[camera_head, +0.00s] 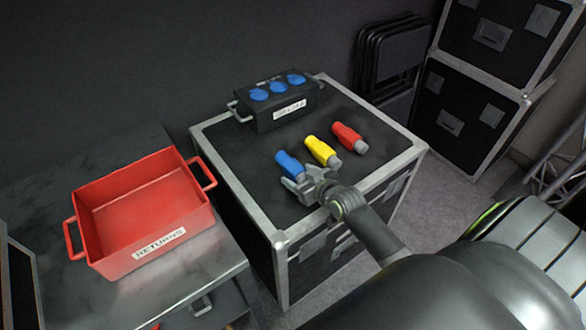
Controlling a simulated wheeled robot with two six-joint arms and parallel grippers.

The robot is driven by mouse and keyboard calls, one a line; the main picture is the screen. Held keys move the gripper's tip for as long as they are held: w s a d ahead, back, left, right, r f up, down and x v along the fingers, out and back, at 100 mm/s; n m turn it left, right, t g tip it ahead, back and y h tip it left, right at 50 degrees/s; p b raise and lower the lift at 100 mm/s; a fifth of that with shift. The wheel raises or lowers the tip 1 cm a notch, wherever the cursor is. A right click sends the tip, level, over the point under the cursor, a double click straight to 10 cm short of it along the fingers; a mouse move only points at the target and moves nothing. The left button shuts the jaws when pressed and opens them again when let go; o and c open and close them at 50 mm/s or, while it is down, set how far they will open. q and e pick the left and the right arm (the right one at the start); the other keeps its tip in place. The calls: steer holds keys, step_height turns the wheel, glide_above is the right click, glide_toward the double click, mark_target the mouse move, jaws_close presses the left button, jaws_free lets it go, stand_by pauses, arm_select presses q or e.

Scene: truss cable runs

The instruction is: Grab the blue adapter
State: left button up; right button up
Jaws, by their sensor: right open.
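The blue adapter (288,162) lies on the black top of the flight case (250,178), leftmost in a row with a yellow adapter (320,149) and a red adapter (345,135). Each has a grey end toward the near side. My right gripper (295,184) is open at the near end of the blue adapter. Its fingers partly hide the adapter's grey end. I cannot tell whether they touch it. My left gripper is not in view.
A black power box (275,102) with blue sockets stands at the back of the case. A red tray (141,213) labelled RETURNS sits on a grey table (50,190) to the left, empty. Stacked cases (464,117) and folded chairs (390,55) stand at the back right.

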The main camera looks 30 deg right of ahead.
mark_target(300, 171)
steer(key=c, duration=1.2)
steer(key=shift+r, duration=0.15)
step_height(300, 171, up, 10)
steer(key=shift+f+p, duration=0.1)
steer(key=shift+p, duration=0.7)
